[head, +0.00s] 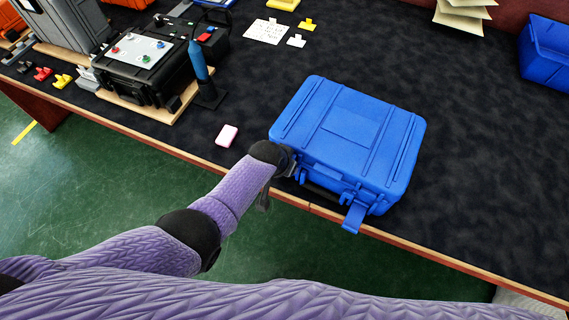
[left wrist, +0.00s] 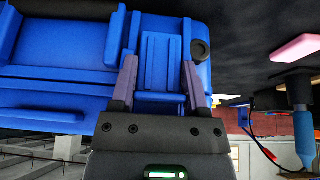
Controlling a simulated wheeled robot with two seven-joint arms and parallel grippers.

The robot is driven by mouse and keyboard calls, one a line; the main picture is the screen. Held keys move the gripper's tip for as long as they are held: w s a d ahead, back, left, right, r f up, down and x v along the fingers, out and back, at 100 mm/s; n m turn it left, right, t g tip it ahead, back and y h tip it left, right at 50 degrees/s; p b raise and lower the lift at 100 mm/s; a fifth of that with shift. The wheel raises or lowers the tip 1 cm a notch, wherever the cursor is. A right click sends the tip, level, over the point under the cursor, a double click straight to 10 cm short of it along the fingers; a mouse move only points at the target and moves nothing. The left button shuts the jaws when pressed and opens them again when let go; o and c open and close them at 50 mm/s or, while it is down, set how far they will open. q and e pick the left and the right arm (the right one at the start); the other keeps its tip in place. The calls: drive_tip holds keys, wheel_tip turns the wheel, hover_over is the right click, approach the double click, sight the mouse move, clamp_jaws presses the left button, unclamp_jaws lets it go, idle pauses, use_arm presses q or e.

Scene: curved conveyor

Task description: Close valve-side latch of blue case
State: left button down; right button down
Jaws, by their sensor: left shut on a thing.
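The closed-lidded blue case (head: 345,135) stands on the dark table near its front edge. In the left wrist view, my left gripper (left wrist: 160,66) has its two fingers on either side of the blue valve-side latch (left wrist: 161,55), shut on it. A round dark valve (left wrist: 200,50) sits beside that latch on the case. In the head view, my left gripper (head: 286,164) is at the left end of the case's front, and its fingertips are hard to make out. The other latch (head: 354,218) sticks outward and down at the right of the front. My right gripper is not in view.
A pink block (head: 227,136) lies left of the case. A blue bin (head: 545,55) stands at the far right. The table right of the case is clear.

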use_arm(q)
drive_tip(key=shift+c, duration=0.4)
unclamp_jaws()
drive_tip(key=p+v, duration=0.7)
drive_tip(key=v, duration=0.3)
drive_tip(key=shift+p, duration=0.4)
drive_tip(key=shift+f, duration=0.1)
